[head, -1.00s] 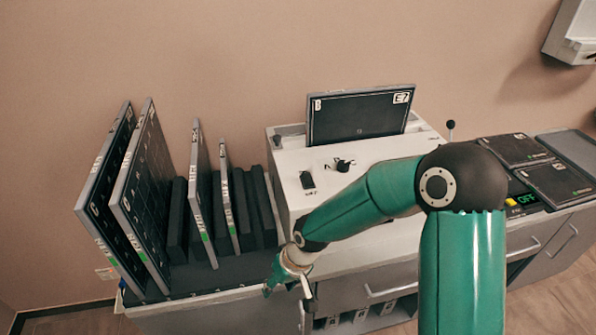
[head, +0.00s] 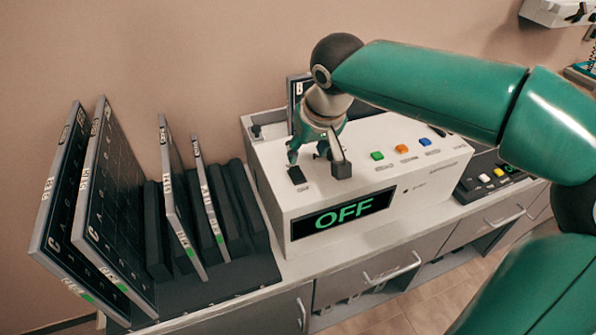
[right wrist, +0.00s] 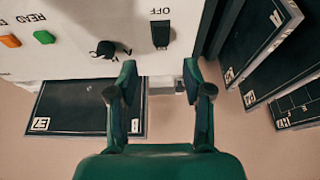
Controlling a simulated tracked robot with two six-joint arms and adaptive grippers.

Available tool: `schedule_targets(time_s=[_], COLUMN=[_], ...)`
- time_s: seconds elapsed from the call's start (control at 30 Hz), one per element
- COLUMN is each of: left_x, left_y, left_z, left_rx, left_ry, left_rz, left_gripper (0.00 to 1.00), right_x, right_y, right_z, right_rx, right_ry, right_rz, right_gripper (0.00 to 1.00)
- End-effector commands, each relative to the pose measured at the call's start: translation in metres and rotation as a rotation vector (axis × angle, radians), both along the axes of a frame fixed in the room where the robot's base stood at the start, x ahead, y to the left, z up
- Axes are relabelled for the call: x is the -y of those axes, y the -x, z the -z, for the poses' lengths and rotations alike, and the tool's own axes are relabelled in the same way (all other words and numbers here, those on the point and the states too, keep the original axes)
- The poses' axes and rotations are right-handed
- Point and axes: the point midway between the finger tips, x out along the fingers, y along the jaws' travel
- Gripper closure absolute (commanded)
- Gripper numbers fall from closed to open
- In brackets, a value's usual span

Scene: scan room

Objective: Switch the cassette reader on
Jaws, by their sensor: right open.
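The cassette reader (head: 270,190) is a white box on the cabinet. Its front display (head: 343,213) reads OFF in green. A black rocker switch (head: 297,174) sits on the left of its top; in the right wrist view the switch (right wrist: 160,34) has OFF printed beside it. My right gripper (head: 317,160) is open and empty above the top, close to the switch. In the right wrist view the open fingers (right wrist: 160,88) point towards the switch, which lies between their lines, apart from them. My left gripper is out of view.
A black knob (right wrist: 108,49) is beside the switch. Green (head: 377,155), orange (head: 402,149) and blue (head: 425,142) buttons lie to the right. A dark cassette (right wrist: 85,108) stands at the reader's back. Several cassettes stand in a rack (head: 225,290) at left.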

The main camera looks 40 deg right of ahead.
Motion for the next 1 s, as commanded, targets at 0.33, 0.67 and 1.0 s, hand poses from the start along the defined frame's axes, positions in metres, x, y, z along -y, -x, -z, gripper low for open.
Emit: schedule_targets(time_s=[0.33, 0.67, 1.0], left_x=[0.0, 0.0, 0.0], left_y=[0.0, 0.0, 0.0], left_z=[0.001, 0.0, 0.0], left_rx=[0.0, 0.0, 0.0], left_ry=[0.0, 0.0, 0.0], left_rz=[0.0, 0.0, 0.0], left_gripper=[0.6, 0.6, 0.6], right_x=[0.005, 0.008, 0.007], right_y=[-0.028, -0.041, -0.042], right_z=[0.07, 0.099, 0.1], right_rx=[-0.005, 0.0, 0.001], right_ry=[0.001, 0.001, 0.0], right_rz=[-0.005, -0.004, -0.005], right_gripper=[0.5, 0.5, 0.57])
